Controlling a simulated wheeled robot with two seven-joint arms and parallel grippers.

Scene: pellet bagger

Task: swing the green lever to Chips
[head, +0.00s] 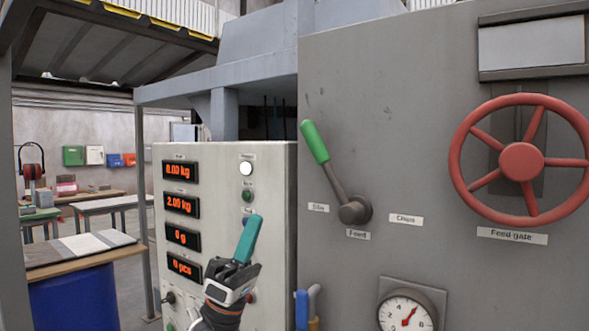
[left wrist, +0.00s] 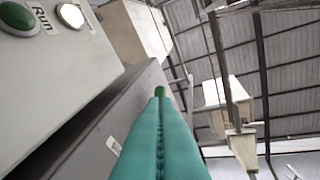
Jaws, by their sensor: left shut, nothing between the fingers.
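The green lever (head: 315,143) is on the grey machine panel in the head view. Its grip points up and to the left from a dark hub (head: 354,210), on the side of the left label (head: 318,208). The Chips label (head: 406,219) is right of the hub, and the Feed label (head: 358,235) is below it. My left gripper (head: 249,238), with teal fingers, is shut and empty in front of the white control panel, left of and below the lever. In the left wrist view a green tip (left wrist: 160,91) shows just beyond the shut fingers (left wrist: 160,135). My right gripper is not in view.
The white control panel (head: 275,180) carries red displays (head: 181,171) and buttons. A red handwheel (head: 521,162) and the Feed gate label (head: 512,236) are at the right. A gauge (head: 407,314) sits below the lever, near blue and yellow handles (head: 302,310).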

